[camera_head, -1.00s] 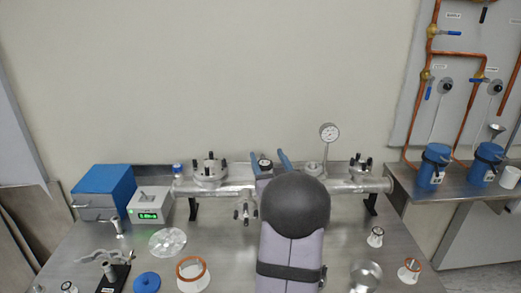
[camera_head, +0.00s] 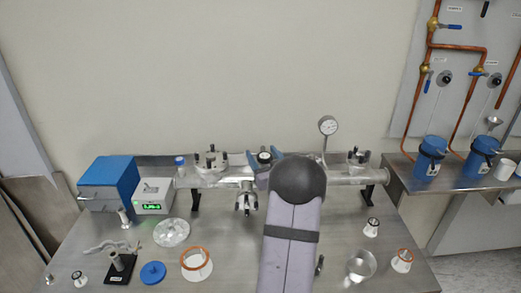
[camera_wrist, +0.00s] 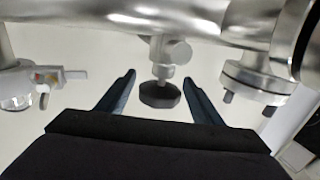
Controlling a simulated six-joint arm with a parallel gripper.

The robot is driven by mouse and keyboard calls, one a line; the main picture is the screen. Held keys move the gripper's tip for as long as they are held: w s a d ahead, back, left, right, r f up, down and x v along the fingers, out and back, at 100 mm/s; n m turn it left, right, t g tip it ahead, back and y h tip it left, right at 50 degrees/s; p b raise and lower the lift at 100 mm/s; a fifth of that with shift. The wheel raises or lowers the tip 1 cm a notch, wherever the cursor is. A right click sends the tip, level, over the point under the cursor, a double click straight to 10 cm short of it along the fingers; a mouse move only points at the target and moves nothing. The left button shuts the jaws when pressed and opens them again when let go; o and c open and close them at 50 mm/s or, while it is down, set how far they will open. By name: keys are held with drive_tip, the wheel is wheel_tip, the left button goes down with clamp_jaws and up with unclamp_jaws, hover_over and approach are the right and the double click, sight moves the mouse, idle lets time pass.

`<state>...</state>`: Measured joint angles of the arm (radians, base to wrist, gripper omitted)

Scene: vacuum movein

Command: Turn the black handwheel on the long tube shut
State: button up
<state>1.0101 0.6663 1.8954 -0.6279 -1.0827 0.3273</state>
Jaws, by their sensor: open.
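The long tube (camera_head: 340,174) is a silvery horizontal pipe along the back of the table; in the wrist view it runs across the top (camera_wrist: 185,14). My gripper (camera_wrist: 158,88) is open, with one blue finger on each side of the handwheel and a visible gap at both sides. In the head view, my gripper (camera_head: 265,153) is at the tube, partly hidden by my arm. Whether the fingers are level with the handwheel is hard to tell.
Flanged ports (camera_head: 210,160) and a dial gauge (camera_head: 328,126) rise from the tube. A blue box (camera_head: 108,181) and a display unit (camera_head: 152,196) stand at left. Loose flanges and rings (camera_head: 196,264) lie in front. Copper pipes (camera_head: 417,95) run up the right panel.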

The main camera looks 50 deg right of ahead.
drive_tip(key=shift+x, duration=1.05)
drive_tip(key=shift+c, duration=0.3)
drive_tip(key=c, duration=1)
drive_tip(key=shift+s+d+m+g+h+b, duration=0.1)
drive_tip(key=shift+m+g+h+b, duration=0.25)
drive_tip(key=shift+h+b, duration=0.2)
drive_tip(key=shift+s+d+m+g+h+b, duration=0.1)
drive_tip(key=shift+m+g+h+b, duration=0.15)
drive_tip(key=shift+m+h+b, duration=0.25)
drive_tip(key=o, duration=1.1)
drive_tip(key=shift+c, duration=0.2)
